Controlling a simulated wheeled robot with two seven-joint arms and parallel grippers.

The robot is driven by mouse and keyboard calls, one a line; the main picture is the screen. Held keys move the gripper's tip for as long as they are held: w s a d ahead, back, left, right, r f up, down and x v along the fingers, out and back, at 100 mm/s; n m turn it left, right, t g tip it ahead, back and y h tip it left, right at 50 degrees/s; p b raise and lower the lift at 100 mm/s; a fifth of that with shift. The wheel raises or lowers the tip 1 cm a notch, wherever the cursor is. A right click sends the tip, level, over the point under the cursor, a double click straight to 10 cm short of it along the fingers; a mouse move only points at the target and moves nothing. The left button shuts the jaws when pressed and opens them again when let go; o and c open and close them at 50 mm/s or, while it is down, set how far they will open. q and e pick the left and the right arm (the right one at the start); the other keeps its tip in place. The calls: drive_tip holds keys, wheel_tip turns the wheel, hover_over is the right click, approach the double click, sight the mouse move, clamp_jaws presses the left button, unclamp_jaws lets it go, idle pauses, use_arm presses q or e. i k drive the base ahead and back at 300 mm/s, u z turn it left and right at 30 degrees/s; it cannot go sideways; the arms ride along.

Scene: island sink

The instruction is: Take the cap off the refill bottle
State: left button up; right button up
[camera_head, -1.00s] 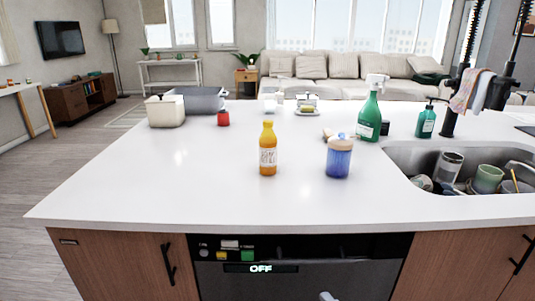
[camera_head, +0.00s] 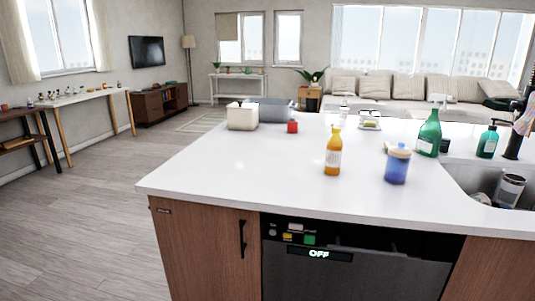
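An orange bottle (camera_head: 333,152) with a yellow cap and a white label stands upright on the white island counter. It is the likeliest refill bottle, but I cannot read its label. Its cap is on. A blue translucent jar (camera_head: 397,166) with a light tan lid stands to its right. A green spray bottle (camera_head: 429,134) and a green pump bottle (camera_head: 488,143) stand farther right, near the sink. Neither of my grippers shows in this view.
The sink (camera_head: 479,186) at the right edge holds dishes. A cream container (camera_head: 242,117), a grey bin (camera_head: 272,112) and a small red item (camera_head: 292,127) stand at the counter's back left. The counter (camera_head: 240,170) is clear left of the orange bottle.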

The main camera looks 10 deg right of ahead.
sight(334, 146)
drive_tip(key=u, duration=0.6)
drive_tip(key=i, duration=1.05)
